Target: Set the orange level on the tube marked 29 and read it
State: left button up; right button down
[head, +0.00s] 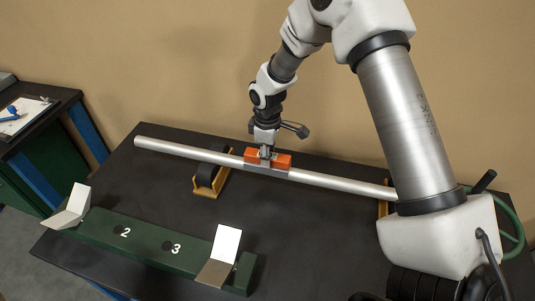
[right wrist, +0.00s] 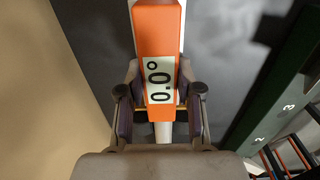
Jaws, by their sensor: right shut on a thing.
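The orange level (head: 284,160) sits along the top of a long silver tube (head: 335,182), near its middle. In the right wrist view the level (right wrist: 157,30) shows a display reading 0.0°. My right gripper (head: 266,154) is shut on the level from above; its fingers also flank the level in the right wrist view (right wrist: 160,105). The tube lies lengthwise across the dark table, and my arm hides its right end. I see no number 29 on the tube. My left gripper is out of view.
A yellow support (head: 209,190) with a dark roller stands under the tube. A green beam (head: 146,241) marked 2 and 3 lies in front, with bent pale plates (head: 226,245) on it. A side table (head: 62,97) holds a clipboard (head: 28,112).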

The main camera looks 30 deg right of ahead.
jog(key=shift+p, duration=0.3)
dwell(0.7)
dwell(0.6)
jog(key=c, duration=0.7)
grip_release()
notch_tip(320, 180, up, 6)
jog(key=p, duration=0.5)
jog(key=shift+p, duration=0.3)
